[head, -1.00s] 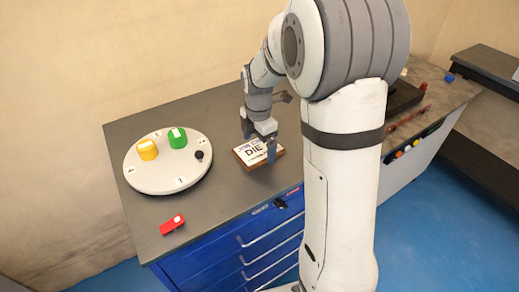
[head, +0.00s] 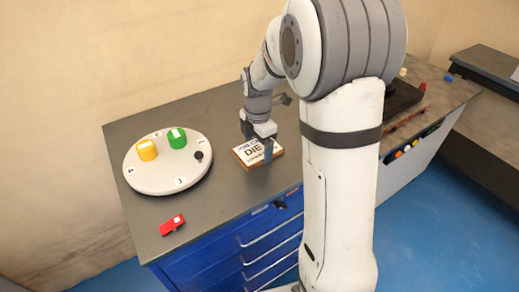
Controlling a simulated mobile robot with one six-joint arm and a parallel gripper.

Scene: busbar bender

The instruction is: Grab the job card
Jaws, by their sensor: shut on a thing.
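The job card (head: 256,153) is a white card on a brown block, with dark print that reads "DIE" in part. It is on or just above the grey bench top, right of the round disc. My gripper (head: 258,146) points down over it and is shut on it, one finger on the far left side and one on the near right side. The finger on the right covers part of the card. I cannot tell whether the card is clear of the bench.
A red block (head: 172,225) lies near the front edge. Blue drawers (head: 240,250) are below. A dark machine (head: 402,97) stands at the right, behind my arm.

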